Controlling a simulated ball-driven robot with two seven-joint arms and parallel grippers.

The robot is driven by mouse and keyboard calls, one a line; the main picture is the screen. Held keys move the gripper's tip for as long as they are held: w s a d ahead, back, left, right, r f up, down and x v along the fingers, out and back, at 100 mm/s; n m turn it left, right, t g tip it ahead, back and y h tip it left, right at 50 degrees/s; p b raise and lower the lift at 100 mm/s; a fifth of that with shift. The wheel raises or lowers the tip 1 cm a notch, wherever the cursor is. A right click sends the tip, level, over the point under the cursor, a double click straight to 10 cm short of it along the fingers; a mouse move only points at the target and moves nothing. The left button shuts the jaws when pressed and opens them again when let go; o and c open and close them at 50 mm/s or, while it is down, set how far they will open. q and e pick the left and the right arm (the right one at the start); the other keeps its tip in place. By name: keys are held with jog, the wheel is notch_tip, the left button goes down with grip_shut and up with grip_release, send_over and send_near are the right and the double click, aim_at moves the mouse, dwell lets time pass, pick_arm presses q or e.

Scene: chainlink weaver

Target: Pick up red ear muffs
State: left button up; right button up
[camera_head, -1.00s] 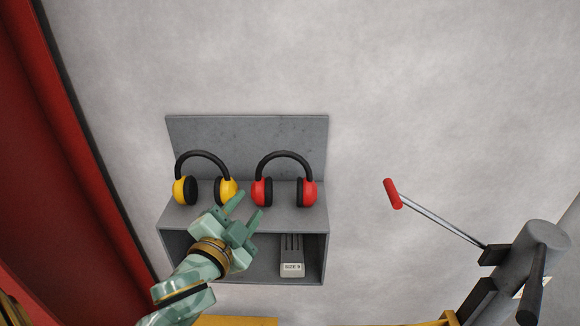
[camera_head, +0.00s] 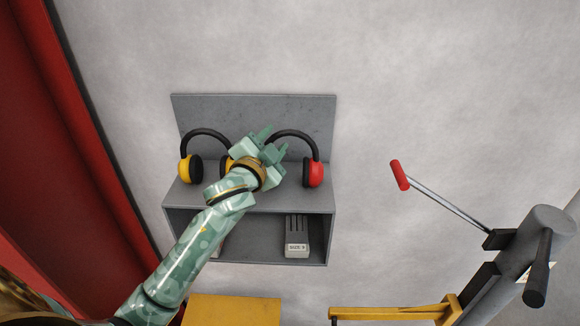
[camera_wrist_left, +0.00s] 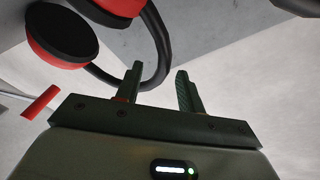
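The red ear muffs (camera_head: 314,175) stand on the right of the grey shelf's top, with a black headband. My left gripper (camera_head: 272,141) is in front of their left side and hides the left cup and part of the band. In the left wrist view the left gripper (camera_wrist_left: 160,85) is open. The red ear muffs' black band (camera_wrist_left: 160,45) curves past the fingertips, close to the left finger. I cannot tell whether the band is between the fingers or behind them. Both red cups show at the top left there. My right gripper is not in view.
Yellow ear muffs (camera_head: 186,170) stand to the left on the grey shelf (camera_head: 190,110), their right cup mostly hidden by my arm. A small "SIZE 9" block (camera_head: 297,248) sits in the lower compartment. A red-handled lever (camera_head: 400,175) is to the right.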

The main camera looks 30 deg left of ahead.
pick_arm(q)
jog(key=w, duration=0.2)
jog(key=shift+w+a+f, duration=0.1)
jog(key=shift+w+a, duration=0.05)
jog(key=shift+w, duration=0.2)
jog(key=shift+s, duration=0.15)
jog(key=shift+c, duration=0.6)
grip_shut()
